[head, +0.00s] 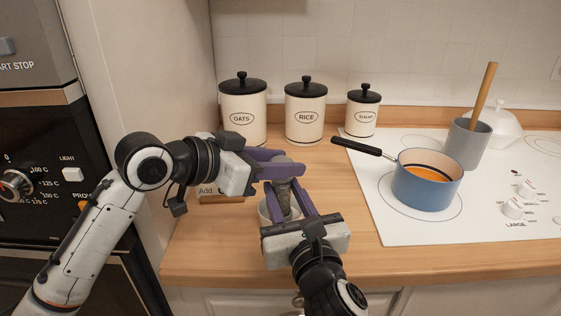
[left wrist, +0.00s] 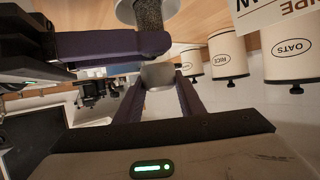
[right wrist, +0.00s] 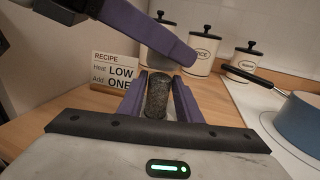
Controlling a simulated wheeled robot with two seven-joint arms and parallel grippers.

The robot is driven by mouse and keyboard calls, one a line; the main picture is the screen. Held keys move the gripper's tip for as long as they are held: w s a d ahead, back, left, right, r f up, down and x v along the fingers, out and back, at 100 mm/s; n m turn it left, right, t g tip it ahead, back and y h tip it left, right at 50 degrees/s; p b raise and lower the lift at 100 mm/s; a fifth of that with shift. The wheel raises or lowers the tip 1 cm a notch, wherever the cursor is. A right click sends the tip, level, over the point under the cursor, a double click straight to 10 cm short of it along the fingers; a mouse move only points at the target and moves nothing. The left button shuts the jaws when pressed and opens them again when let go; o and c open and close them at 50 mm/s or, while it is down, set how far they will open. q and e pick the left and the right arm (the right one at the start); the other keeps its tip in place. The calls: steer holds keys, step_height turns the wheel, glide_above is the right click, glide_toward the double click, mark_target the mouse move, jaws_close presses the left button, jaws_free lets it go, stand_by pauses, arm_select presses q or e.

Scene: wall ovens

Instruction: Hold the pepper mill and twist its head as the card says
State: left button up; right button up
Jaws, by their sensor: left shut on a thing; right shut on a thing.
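The pepper mill (head: 283,190) stands near the counter's front edge, with a dark speckled body (right wrist: 157,98) and a smooth grey head (left wrist: 157,76). My left gripper (head: 279,163) is shut on the head. My right gripper (head: 287,203) is shut on the body, below the left one. The fingers of both grippers hide parts of the mill. The card (right wrist: 114,70) stands on the counter behind and left of the mill. It reads "RECIPE", "Heat LOW", "Add ONE". In the head view my left arm covers most of the card (head: 207,192).
A pale rounded thing (head: 264,210) shows beside the mill, mostly hidden. Canisters for oats (head: 243,112), rice (head: 305,112) and sugar (head: 363,115) stand at the back. A blue pot (head: 425,185) with orange contents and a grey crock (head: 467,145) stand on the white hob (head: 400,228).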

arm_select(q)
steer(key=shift+f, duration=0.15)
steer(key=o, duration=1)
steer(key=shift+o, duration=0.2)
steer(key=v, duration=1.2)
arm_select(e)
steer(key=o, duration=1.3)
steer(key=shift+c, duration=0.2)
